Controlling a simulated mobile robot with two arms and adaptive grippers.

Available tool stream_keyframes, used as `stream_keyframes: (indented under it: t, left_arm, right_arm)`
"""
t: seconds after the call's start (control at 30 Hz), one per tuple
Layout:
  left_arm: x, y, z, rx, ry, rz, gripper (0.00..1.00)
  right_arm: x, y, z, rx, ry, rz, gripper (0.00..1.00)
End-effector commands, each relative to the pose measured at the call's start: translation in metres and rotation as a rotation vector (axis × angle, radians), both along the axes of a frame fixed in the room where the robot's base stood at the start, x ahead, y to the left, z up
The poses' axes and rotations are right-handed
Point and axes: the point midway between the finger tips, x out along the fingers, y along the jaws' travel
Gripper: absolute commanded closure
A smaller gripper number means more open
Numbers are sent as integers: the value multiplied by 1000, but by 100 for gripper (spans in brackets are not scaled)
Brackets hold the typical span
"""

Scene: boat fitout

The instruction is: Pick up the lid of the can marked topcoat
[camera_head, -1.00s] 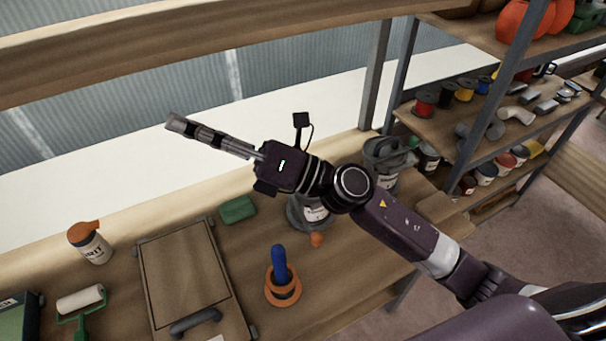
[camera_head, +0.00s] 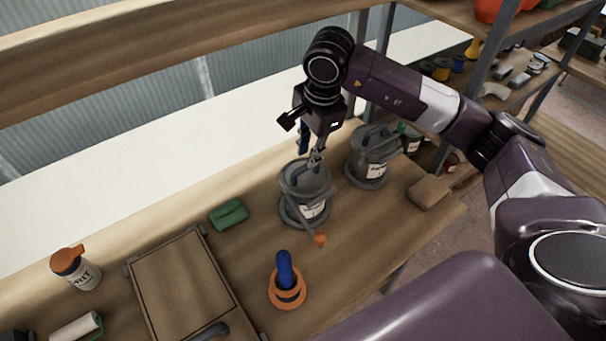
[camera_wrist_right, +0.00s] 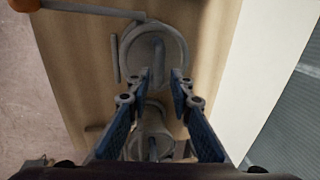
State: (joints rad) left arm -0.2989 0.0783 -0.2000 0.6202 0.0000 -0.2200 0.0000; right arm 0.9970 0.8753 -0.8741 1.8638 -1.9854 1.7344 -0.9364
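Two grey cans stand on the wooden bench, each with a grey lid that has a raised handle. The left can (camera_head: 303,207) and the right can (camera_head: 366,172) bear white labels too small to read, so I cannot tell which is marked topcoat. My right gripper (camera_head: 310,156) points down just above the left can's lid (camera_head: 292,176), close to its handle. The left can's lid (camera_wrist_right: 135,48) lies beyond the fingertips there. My left gripper is not in view.
An orange-ended rod (camera_head: 319,240) leans by the left can. A green block (camera_head: 229,214), a blue-handled tool in an orange ring (camera_head: 287,292), a wooden case (camera_head: 185,285) and an orange-capped bottle (camera_head: 75,268) are on the bench. A shelf stands at right.

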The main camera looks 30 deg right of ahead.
Motion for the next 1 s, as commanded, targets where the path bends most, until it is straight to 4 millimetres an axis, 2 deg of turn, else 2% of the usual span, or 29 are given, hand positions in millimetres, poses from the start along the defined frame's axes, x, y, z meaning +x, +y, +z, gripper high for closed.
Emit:
stream_keyframes:
  t: [0.33, 0.5, 0.73, 0.77, 0.93, 1.0]
  left_arm:
    - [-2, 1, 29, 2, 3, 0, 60]
    - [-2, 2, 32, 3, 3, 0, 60]
    - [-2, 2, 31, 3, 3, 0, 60]
    - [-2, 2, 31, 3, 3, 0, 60]
    - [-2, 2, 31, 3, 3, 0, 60]
    - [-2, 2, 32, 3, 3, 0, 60]
  right_arm:
    - [5, -1, -40, 5, 7, 2, 80]
    - [10, 0, -60, 6, 3, 1, 80]
    - [11, 1, -62, 6, 0, 2, 80]
    - [11, 1, -62, 6, 0, 2, 81]
    - [11, 1, -62, 6, 0, 2, 100]
    - [11, 1, -62, 6, 0, 2, 100]
